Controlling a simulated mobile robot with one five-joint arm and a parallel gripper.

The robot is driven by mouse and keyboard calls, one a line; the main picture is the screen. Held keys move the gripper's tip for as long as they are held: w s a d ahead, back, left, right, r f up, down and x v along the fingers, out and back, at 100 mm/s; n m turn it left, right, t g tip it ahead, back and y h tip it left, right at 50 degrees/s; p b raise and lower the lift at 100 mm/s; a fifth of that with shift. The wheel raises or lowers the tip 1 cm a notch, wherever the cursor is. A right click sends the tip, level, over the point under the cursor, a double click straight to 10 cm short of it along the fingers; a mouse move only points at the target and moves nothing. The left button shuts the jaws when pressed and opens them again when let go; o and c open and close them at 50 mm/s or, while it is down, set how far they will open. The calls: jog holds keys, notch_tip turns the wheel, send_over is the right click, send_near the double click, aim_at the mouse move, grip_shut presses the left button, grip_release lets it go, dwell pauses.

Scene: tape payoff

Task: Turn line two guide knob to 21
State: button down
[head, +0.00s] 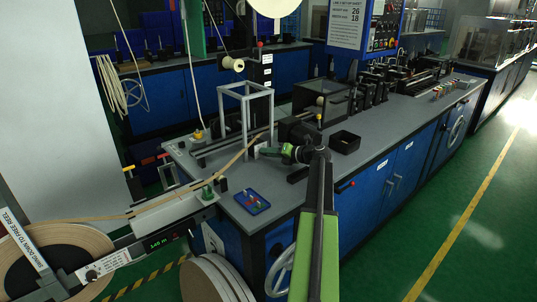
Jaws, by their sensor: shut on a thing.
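My gripper (264,151) reaches left from the end of my green and black arm, over the near part of the grey bench top (225,180). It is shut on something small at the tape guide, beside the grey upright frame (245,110). I take this to be the guide knob, but the gripper hides it and I cannot read any scale. The tan tape (165,205) runs from the reel at lower left up towards the gripper. A set-up sheet (347,22) for line 2 hangs at the top and shows 26 and 18.
A blue tray (251,201) with small coloured parts lies on the near bench. An open black box (345,142) stands right of my gripper. A large tape reel (55,260) and a length display reading about 148 m (159,243) are at lower left. Green floor is clear at right.

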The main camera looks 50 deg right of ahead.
jog(key=c, duration=1.3)
grip_release()
jog(key=shift+o, duration=0.2)
jog(key=p+v, duration=0.4)
jog(key=v, duration=1.3)
jog(key=shift+s+r, duration=0.1)
jog(key=shift+s, duration=0.1)
